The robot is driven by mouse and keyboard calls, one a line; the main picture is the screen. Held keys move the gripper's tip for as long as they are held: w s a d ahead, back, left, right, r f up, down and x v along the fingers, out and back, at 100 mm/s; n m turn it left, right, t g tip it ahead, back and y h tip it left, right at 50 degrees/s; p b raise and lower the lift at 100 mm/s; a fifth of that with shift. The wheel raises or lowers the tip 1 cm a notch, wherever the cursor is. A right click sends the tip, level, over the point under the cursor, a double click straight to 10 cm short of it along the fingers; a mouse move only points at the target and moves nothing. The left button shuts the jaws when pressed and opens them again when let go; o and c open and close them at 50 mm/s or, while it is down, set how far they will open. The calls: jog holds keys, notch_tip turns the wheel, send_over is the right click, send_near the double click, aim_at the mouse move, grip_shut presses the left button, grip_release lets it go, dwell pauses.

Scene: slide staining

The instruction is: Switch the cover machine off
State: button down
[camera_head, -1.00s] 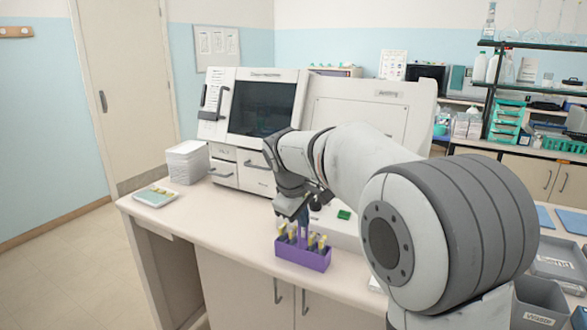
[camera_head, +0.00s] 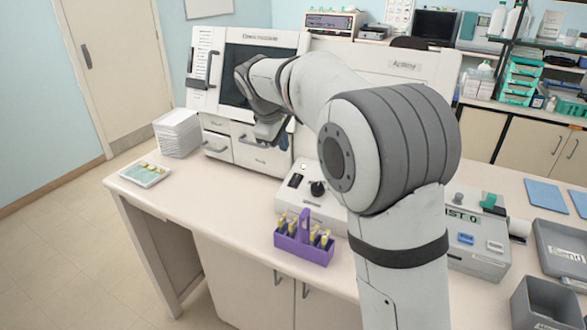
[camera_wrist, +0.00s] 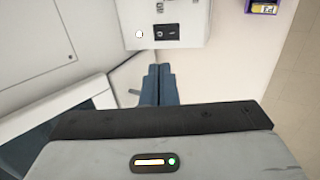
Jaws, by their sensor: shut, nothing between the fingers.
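The cover machine (camera_head: 272,38) is the white unit with a dark screen at the back of the bench; its small label is hard to read. The wrist view shows a box face with a black rocker switch (camera_wrist: 165,31) and a round white button (camera_wrist: 138,34). My gripper (camera_wrist: 159,68) is shut and empty, its blue-grey fingertips apart from that box. In the head view my wrist covers part of the cover machine's front.
A purple rack (camera_head: 291,245) with yellow-topped items stands before the low box. A second white machine (camera_head: 400,66) is at the back right. White stacked trays (camera_head: 178,134) and a slide tray (camera_head: 145,174) are at left. The bench front left of the rack is clear.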

aim_at(297, 176)
jog(key=p+x, duration=0.2)
jog(key=x, duration=1.2)
